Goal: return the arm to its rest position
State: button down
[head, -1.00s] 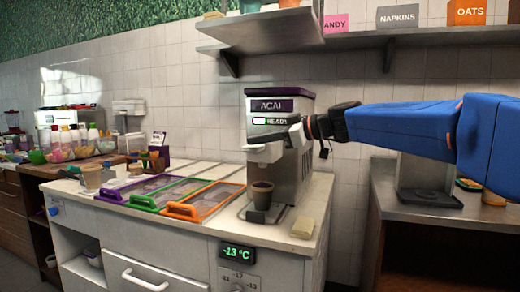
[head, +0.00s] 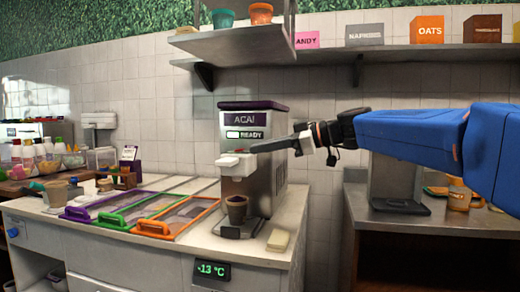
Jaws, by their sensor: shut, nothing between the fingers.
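My arm, blue with a black wrist, reaches in from the right edge of the head view. My gripper (head: 255,149) is shut and empty, with its dark fingers pointing left in front of the acai machine (head: 278,165). The fingertips are close to the machine's white dispensing head; I cannot tell whether they touch it. The machine's label reads READY. A brown cup (head: 236,209) stands upright under the dispensing head, apart from my gripper.
Topping bins with purple, green and orange frames (head: 187,218) sit left of the machine. A pale block (head: 278,240) lies at the counter's right edge. A shelf (head: 240,43) hangs above. A steel-topped side counter (head: 430,222) stands to the right, past a gap.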

jog(key=s+d+f+m+h, duration=0.4)
jog(key=s+d+f, duration=0.3)
jog(key=s+f, duration=0.4)
jog(key=s+d+f+m+g+h, duration=0.1)
jog(key=s+d+f+m+h, duration=0.4)
jog(key=s+f, duration=0.6)
jog(key=s+d+f+m+h, duration=0.4)
jog(key=s+d+f+m, duration=0.3)
jog(key=f, duration=1.2)
jog(key=s+d, duration=0.2)
jog(key=s, duration=0.2)
jog(key=shift+d+h, duration=0.4)
